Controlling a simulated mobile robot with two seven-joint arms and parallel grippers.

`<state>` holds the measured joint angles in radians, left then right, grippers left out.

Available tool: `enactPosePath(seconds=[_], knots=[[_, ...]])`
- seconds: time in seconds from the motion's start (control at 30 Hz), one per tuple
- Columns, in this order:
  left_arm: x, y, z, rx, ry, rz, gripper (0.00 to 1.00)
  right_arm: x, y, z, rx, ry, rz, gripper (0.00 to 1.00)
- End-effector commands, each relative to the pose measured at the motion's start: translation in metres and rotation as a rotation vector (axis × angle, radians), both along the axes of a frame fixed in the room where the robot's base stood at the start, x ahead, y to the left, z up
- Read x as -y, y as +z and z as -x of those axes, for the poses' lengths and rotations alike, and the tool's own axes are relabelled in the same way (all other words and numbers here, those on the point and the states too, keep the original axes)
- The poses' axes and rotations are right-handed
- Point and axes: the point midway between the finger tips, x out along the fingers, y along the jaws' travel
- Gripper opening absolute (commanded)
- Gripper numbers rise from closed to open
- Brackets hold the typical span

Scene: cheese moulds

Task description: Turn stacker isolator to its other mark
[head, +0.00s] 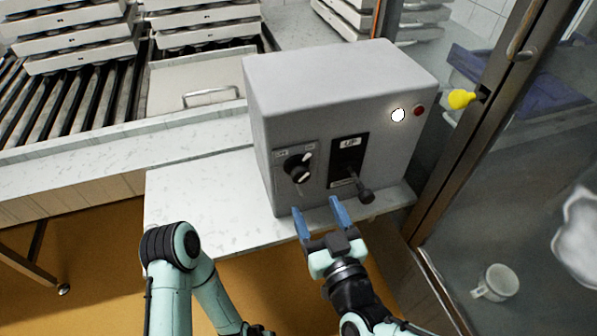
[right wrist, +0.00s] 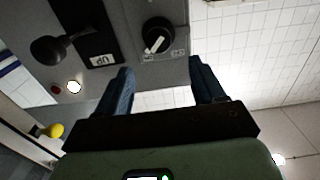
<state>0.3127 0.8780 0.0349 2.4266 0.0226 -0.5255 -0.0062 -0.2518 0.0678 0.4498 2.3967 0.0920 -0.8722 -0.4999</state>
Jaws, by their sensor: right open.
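The stacker isolator looks to be the black rotary knob (head: 298,168) on the front of a grey control box (head: 330,85), on a plate with small labels at its upper corners. The knob has white marks; which label it points to I cannot tell. In the right wrist view the knob (right wrist: 157,36) shows upside down with a white bar, beyond the fingertips. My right gripper (head: 319,206) is open and empty, with blue fingers, below and in front of the knob, apart from it. It also shows in the right wrist view (right wrist: 162,78). My left gripper is not in view.
A black ball-ended lever (head: 366,195) sticks out right of the knob, under an "UP" label. A white lamp (head: 398,115), a red button (head: 419,110) and a yellow knob (head: 461,99) are further right. A glass door (head: 510,200) bounds the right side.

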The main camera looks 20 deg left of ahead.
Motion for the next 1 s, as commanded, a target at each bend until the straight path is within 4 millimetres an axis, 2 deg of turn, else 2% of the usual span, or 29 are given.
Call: enactPosePath(seconds=[0.2, 0.4, 0.6, 0.93, 1.0], knots=[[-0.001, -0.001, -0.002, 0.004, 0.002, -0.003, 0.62, -0.028, -0.002, -0.041, -0.005, 0.001, -0.002, 0.69], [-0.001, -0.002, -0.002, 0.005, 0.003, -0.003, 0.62, -0.047, -0.001, -0.07, -0.004, 0.0, -0.002, 0.69], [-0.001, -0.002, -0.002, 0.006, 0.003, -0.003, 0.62, -0.057, -0.001, -0.085, -0.004, 0.001, -0.001, 0.69], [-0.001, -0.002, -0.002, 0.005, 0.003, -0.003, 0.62, -0.059, -0.001, -0.087, -0.004, 0.0, 0.0, 0.69], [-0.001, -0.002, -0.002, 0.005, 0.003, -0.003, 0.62, -0.058, -0.001, -0.087, -0.004, 0.0, 0.0, 0.46]])
